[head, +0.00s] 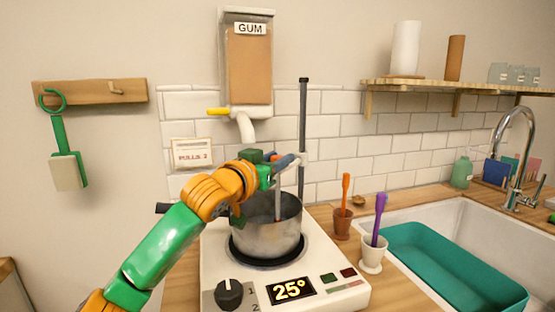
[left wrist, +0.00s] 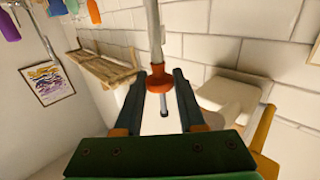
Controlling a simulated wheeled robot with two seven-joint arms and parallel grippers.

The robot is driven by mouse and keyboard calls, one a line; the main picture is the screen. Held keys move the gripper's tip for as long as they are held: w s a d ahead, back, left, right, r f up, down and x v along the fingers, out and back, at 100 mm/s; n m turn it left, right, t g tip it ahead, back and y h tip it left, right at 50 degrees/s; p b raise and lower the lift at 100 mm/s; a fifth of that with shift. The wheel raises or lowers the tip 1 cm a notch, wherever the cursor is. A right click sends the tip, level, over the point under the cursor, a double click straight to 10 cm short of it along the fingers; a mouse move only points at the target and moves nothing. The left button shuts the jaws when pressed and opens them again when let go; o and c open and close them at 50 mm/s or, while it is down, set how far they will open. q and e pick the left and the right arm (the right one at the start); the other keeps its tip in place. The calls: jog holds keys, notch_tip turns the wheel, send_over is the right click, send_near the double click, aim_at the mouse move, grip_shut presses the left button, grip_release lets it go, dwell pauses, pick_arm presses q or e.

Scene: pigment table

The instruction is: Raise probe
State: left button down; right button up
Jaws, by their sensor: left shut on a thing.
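The probe (head: 278,203) is a thin grey metal rod that stands upright, its lower part inside the steel pot (head: 266,238) on the white hot plate (head: 215,262). Its tip is hidden in the pot in the head view. My left gripper (head: 277,166) is above the pot, beside the upright stand rod (head: 303,110). In the left wrist view, the fingers of my left gripper (left wrist: 158,76) are shut on the probe's orange collar (left wrist: 159,83), with the rod showing above and below it. My right gripper is not in view.
A gum dispenser (head: 248,65) with a yellow lever hangs behind the pot. Two small cups (head: 342,223) (head: 372,255) with an orange and a purple tool stand right of the hot plate. The display (head: 290,291) reads 25°. A teal tray (head: 450,262) lies in the sink.

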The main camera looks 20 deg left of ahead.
pick_arm(q)
jog(key=shift+r, duration=0.1)
notch_tip(320, 180, up, 18)
jog(key=p, duration=1.7)
jog(key=shift+f, duration=0.25)
jog(key=shift+r, duration=0.1)
jog(key=c, duration=0.9)
grip_release()
jog(key=o, duration=0.4)
jog(key=shift+c, duration=0.2)
jog(key=shift+w, duration=0.1)
jog(key=shift+f, duration=0.2)
